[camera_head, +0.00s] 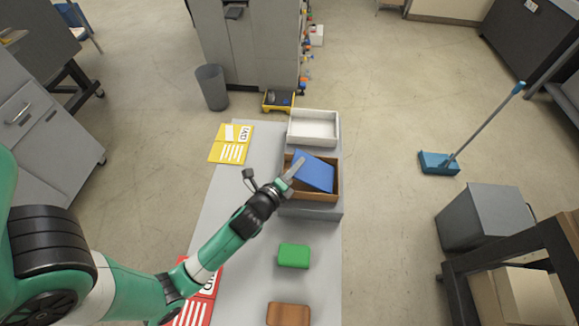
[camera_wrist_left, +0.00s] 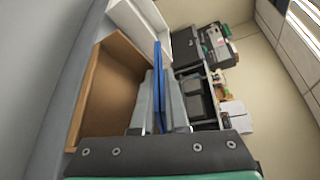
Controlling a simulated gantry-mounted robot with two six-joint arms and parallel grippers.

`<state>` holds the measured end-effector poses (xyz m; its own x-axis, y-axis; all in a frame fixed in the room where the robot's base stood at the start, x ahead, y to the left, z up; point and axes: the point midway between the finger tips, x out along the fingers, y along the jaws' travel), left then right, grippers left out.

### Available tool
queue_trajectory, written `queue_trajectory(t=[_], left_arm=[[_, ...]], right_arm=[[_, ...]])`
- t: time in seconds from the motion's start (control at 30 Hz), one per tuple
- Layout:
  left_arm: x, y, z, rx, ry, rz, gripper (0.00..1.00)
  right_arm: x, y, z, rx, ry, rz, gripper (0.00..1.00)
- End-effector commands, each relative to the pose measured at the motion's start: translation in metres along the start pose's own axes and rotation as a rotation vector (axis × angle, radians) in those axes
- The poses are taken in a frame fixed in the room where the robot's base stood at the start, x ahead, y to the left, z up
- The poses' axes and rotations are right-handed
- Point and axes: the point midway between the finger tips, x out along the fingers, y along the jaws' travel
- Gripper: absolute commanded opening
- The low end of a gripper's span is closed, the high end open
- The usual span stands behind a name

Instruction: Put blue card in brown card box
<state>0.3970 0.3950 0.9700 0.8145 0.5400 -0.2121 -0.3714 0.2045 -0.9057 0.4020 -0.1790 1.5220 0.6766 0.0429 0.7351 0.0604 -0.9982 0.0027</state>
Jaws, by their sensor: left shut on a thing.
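My left gripper (camera_head: 292,170) is shut on the blue card (camera_head: 314,171) and holds it tilted over the opening of the brown card box (camera_head: 316,198). In the left wrist view the blue card (camera_wrist_left: 158,85) stands edge-on between the two fingers (camera_wrist_left: 158,100), with the brown box (camera_wrist_left: 108,85) to its left. I cannot tell whether the card touches the inside of the box. My right gripper is not in view.
A white box (camera_head: 314,143) stands just behind the brown one. A green block (camera_head: 294,256) and a brown block (camera_head: 288,314) lie on the grey table (camera_head: 250,285) nearer to me. A yellow sheet (camera_head: 232,144) lies to the left, a red sheet (camera_head: 197,310) at the front left.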

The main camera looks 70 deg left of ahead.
Motion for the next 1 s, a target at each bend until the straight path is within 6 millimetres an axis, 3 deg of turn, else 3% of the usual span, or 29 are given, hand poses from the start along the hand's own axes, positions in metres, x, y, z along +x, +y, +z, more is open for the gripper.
queue_trajectory(t=[0.37, 0.4, 0.6, 0.87, 1.0], left_arm=[[0.003, 0.0, -0.005, -0.001, -0.001, -0.001, 0.0], [0.003, 0.0, -0.005, -0.001, -0.001, -0.001, 0.13], [0.003, 0.001, -0.005, 0.0, -0.001, 0.0, 0.47], [0.002, 0.001, -0.005, 0.0, 0.0, 0.0, 0.47], [-0.009, 0.001, -0.006, 0.001, 0.002, 0.001, 0.47]], right_arm=[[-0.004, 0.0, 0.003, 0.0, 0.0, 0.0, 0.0], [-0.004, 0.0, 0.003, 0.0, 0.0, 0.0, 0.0], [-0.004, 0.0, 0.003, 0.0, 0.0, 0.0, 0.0], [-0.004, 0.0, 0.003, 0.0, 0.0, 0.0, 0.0], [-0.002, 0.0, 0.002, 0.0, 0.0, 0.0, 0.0]])
